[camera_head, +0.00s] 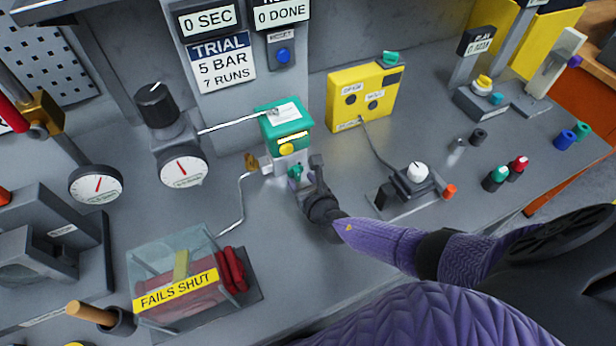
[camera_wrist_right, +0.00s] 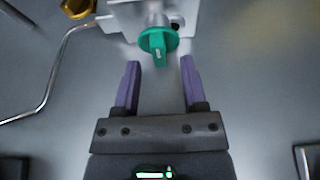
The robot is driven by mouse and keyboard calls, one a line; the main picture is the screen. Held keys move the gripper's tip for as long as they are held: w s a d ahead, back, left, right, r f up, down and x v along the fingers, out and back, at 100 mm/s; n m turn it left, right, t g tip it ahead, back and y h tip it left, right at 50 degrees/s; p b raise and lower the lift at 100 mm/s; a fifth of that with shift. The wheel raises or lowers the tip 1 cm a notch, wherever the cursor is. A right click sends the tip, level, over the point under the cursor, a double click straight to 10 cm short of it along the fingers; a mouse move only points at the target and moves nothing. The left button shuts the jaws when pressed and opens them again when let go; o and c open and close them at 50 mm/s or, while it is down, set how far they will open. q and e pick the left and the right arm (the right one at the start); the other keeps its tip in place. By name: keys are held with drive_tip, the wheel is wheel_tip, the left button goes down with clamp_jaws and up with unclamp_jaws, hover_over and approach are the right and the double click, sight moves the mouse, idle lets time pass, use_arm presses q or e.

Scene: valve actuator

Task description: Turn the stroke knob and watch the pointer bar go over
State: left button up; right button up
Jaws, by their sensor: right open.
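The green knob (camera_head: 295,173) sits on the front of a small valve block below a green box (camera_head: 288,125). It also shows in the right wrist view (camera_wrist_right: 158,43), with its grip bar pointing toward the gripper. My right gripper (camera_wrist_right: 160,65) is open and empty, with its purple fingers just short of the knob, one to each side. In the head view the right gripper (camera_head: 311,180) is beside the knob, and its fingers partly hide each other. A yellow bar (camera_head: 181,264), possibly the pointer bar, stands inside a clear cover (camera_head: 150,255) labelled FAILS SHUT. My left gripper is not in view.
A yellow box (camera_head: 365,98) stands behind right of the gripper. A white-knobbed unit (camera_head: 416,173) is on the right. A gauge with a black knob (camera_head: 184,165) is on the left. A bent metal tube (camera_head: 242,200) runs beside the valve. Bare bench lies in front of it.

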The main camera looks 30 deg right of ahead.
drive_tip(key=p+v, duration=0.3)
drive_tip(key=v, duration=0.5)
drive_tip(key=shift+s+r, duration=0.15)
drive_tip(key=shift+r, duration=0.05)
drive_tip(key=shift+s, duration=0.25)
